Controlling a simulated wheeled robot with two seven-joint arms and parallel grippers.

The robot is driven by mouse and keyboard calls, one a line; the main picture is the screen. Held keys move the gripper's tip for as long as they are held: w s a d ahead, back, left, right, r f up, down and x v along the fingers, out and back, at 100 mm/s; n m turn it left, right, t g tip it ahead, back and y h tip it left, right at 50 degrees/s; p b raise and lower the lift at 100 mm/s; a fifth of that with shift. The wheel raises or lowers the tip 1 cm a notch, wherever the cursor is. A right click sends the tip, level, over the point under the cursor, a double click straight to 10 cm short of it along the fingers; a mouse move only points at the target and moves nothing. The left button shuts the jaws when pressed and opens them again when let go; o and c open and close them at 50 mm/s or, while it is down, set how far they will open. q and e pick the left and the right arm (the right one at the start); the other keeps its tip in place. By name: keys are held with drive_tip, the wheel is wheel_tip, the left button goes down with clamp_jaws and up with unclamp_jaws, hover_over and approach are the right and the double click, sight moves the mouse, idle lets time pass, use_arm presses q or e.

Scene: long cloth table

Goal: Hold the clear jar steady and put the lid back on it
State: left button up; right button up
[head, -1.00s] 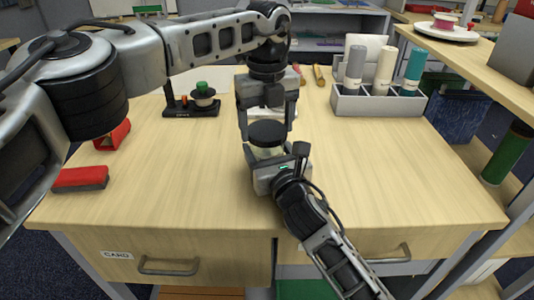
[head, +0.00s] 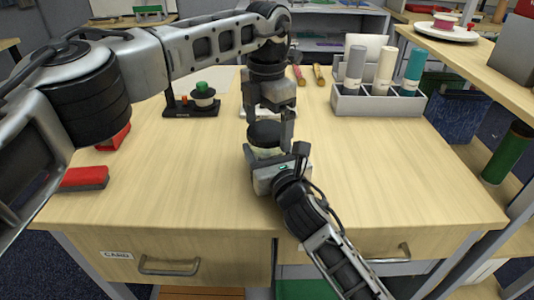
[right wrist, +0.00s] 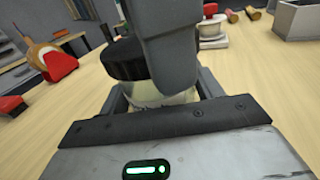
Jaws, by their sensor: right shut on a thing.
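The clear jar (head: 267,154) stands low over the front middle of the table. My right gripper (head: 279,168) is shut around it, and the jar also shows between the fingers in the right wrist view (right wrist: 152,94). The round black lid (head: 264,134) is at the jar's mouth; it shows in the right wrist view too (right wrist: 124,60). My left gripper (head: 268,118) points down from above, with its fingers beside the lid. A finger hides part of the lid and jar in the wrist view. I cannot tell whether the lid is seated or gripped.
A red-backed brush (head: 84,178) and a red object (head: 114,137) lie at the left. A black stand with a green-topped piece (head: 203,92) is at the back left. A grey rack (head: 378,102) with several cylinders stands at the back right. The table's right side is clear.

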use_arm(q)
drive_tip(key=shift+r, duration=2.25)
drive_tip(key=shift+c, duration=0.4)
drive_tip(key=r+n, duration=0.2)
drive_tip(key=n, duration=0.1)
drive_tip(key=shift+d, duration=0.1)
drive_tip(key=n, duration=0.1)
drive_tip(key=r+n, duration=0.1)
drive_tip(key=n, duration=0.1)
drive_tip(key=shift+r, duration=0.25)
